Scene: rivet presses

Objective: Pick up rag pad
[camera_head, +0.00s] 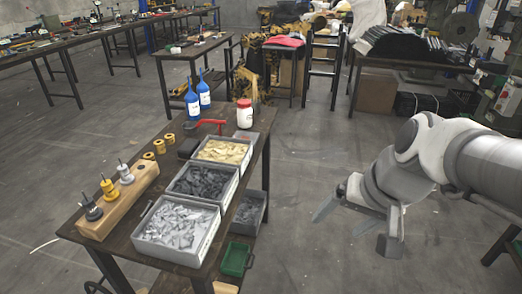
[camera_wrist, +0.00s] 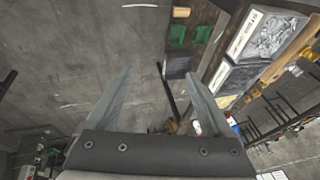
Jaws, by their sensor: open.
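A small flat greyish-brown piece (camera_head: 246,135) lies on the table behind the trays, beside the red-lidded white jar (camera_head: 244,114). It may be the rag pad, but it is too small to tell. My gripper (camera_head: 357,226) hangs in free air to the right of the table, open and empty, well apart from that piece. I cannot make out a rag pad in the wrist view.
The wooden table (camera_head: 152,252) carries part trays (camera_head: 180,247), blue bottles (camera_head: 192,105), a red-handled tool (camera_head: 208,123) and a wooden block with spools (camera_head: 118,200). A green bin (camera_head: 236,260) sits low beneath its right side. Floor around my gripper is clear.

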